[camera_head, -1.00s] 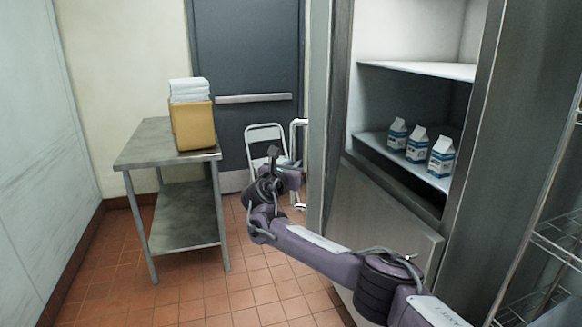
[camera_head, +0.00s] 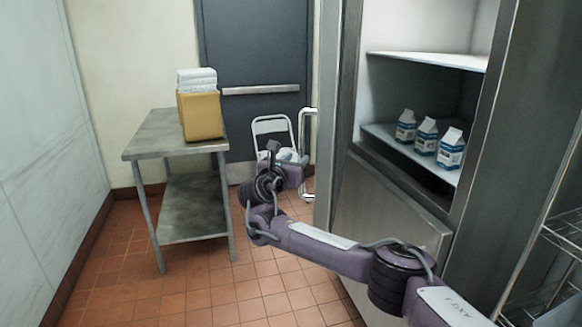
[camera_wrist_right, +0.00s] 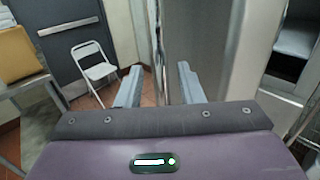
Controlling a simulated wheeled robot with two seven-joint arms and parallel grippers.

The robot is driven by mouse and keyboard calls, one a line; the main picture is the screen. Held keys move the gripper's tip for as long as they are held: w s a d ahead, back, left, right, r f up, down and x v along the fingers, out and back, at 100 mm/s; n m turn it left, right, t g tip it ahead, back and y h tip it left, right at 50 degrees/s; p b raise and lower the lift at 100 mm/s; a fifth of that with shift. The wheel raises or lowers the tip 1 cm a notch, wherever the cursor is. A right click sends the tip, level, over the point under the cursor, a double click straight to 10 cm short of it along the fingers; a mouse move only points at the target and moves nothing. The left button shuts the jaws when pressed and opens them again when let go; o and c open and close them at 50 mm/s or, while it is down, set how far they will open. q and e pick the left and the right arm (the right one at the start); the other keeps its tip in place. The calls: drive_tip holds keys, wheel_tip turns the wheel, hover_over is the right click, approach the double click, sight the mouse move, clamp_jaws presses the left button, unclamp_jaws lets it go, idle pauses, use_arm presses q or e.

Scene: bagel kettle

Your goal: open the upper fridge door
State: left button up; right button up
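The upper fridge door (camera_head: 337,110) stands wide open, seen nearly edge-on in the head view, left of the open upper compartment. Its metal bar handle (camera_head: 314,150) is on the door's left side. In the right wrist view the door (camera_wrist_right: 200,45) fills the middle, with a vertical bar (camera_wrist_right: 157,45) along its left edge. My right gripper (camera_head: 290,160) is left of the door near the handle. In the wrist view its two fingers (camera_wrist_right: 159,88) are apart with nothing held between them. Whether a finger touches the door cannot be told. My left gripper is out of view.
Several milk cartons (camera_head: 427,137) stand on the fridge shelf. The lower fridge door (camera_head: 385,215) is below. A steel table (camera_head: 150,140) with a yellow bin (camera_head: 201,117) stands left, a white folding chair (camera_head: 272,126) behind. A wire rack (camera_head: 560,235) is at right. Floor at left is clear.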

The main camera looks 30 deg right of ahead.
drive_tip(key=shift+v, duration=1.85)
